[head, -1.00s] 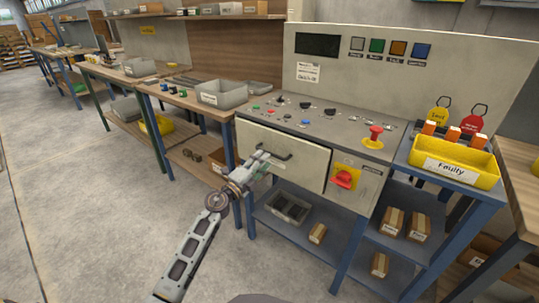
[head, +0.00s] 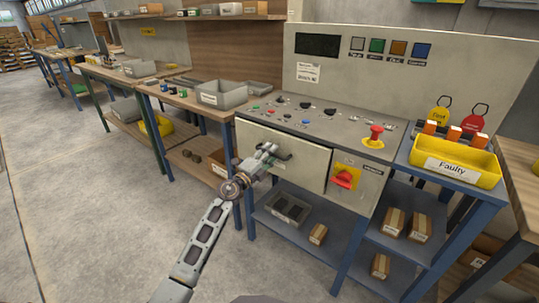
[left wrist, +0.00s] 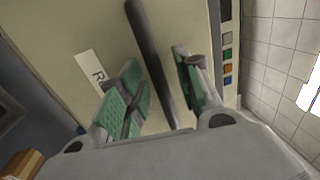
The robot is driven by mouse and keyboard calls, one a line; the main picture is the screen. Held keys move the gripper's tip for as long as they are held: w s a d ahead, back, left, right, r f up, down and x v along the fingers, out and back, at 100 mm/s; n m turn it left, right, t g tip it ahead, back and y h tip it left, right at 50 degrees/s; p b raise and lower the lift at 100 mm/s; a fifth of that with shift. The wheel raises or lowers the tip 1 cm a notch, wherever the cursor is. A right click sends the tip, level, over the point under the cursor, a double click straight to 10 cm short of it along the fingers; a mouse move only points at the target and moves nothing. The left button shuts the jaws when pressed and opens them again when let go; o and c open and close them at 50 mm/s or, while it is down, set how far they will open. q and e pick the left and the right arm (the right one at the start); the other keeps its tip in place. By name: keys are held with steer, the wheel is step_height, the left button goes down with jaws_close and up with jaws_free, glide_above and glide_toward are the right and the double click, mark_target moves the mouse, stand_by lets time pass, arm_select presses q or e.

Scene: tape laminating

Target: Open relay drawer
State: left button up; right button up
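The relay drawer (head: 308,168) is the pale front panel below the control desk in the head view, and it looks shut or nearly so. Its dark bar handle (left wrist: 150,55) runs between the two green-padded fingers of my left gripper (left wrist: 160,88) in the left wrist view. The fingers are open, one on each side of the bar, with gaps showing. In the head view my left gripper (head: 268,152) is at the drawer front and hides most of the handle. A white label (left wrist: 89,72), partly hidden, begins with "R". My right gripper is not in view.
A red rotary switch (head: 346,178) on a yellow plate sits right of the drawer. A red emergency button (head: 375,135) is on the desk above. A yellow bin (head: 455,167) marked "Faulty" stands at right. The shelf below holds a grey tray (head: 288,208). The floor at left is clear.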

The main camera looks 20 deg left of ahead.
arm_select(q)
steer(key=shift+c, duration=0.3)
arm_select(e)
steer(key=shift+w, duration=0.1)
arm_select(q)
jaws_close()
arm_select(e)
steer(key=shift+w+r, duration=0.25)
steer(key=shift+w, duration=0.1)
arm_select(q)
steer(key=shift+s, duration=0.15)
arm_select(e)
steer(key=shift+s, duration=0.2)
